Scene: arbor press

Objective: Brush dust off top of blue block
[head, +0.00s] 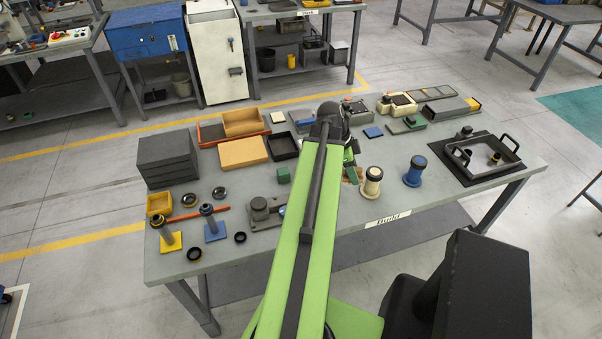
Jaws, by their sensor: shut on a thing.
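A small flat blue block (373,132) lies on the bench top, right of and beyond the end of my arm. My gripper (351,165) is over the middle of the bench, mostly hidden behind my own wrist and arm. A small green and tan thing (357,175) shows at its fingers, likely the brush; its shape is too small and covered to tell well. My gripper is shut on it, to the left of and nearer than the blue block, and apart from it. Any dust on the block is too fine to see.
A cream spool (372,182) and a blue spool (414,171) stand upright right of my gripper. A green cube (283,175) and a grey fixture (265,211) are on the left. A black-framed tray (485,160) lies at right. A green-topped grey box (408,124) is beyond the block.

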